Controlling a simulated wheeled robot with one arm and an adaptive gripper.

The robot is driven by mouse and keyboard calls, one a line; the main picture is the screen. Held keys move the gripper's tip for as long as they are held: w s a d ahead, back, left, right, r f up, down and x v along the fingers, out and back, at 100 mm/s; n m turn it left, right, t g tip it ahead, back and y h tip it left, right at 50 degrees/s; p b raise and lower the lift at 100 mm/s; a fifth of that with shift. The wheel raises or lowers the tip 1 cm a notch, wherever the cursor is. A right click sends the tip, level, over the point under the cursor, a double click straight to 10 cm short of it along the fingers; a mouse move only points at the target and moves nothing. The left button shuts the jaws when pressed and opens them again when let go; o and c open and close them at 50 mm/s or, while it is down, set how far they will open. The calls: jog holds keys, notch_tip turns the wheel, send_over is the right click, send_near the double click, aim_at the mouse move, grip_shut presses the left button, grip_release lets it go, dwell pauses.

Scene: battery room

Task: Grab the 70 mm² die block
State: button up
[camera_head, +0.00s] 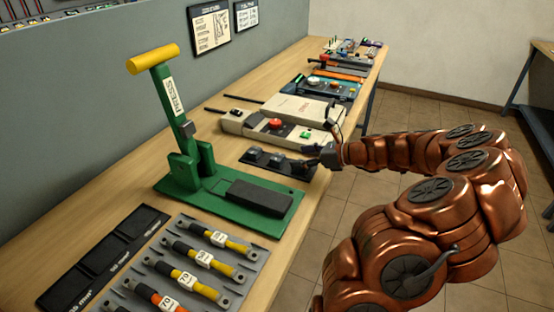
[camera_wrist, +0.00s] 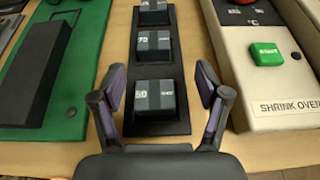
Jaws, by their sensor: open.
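The 70 mm² die block is a dark grey block with a white label that seems to read 70. It sits in the middle of a black rack in the wrist view (camera_wrist: 152,47) and in the head view (camera_head: 275,160). My gripper (camera_wrist: 160,88) is open and empty. Its fingers stand apart on either side of the nearest block in the picture, short of the 70 block. In the head view it is at the rack's right end (camera_head: 318,156).
A green press (camera_head: 230,200) with a yellow handle stands left of the rack. A cream shrink oven (camera_head: 260,127) with a green button stands behind it. The table edge is close to my gripper.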

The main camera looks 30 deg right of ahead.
aim_at(281, 157)
jog(key=w+a, duration=0.1)
jog(key=w+a+f, duration=0.1)
jog(key=w+a, duration=0.1)
jog(key=shift+w+a+p, duration=0.1)
jog(key=shift+w+p, duration=0.2)
jog(key=shift+p, duration=0.1)
jog(key=shift+w+a+f, duration=0.25)
jog(key=shift+w+f, duration=0.1)
jog(key=shift+w, duration=0.15)
grip_shut()
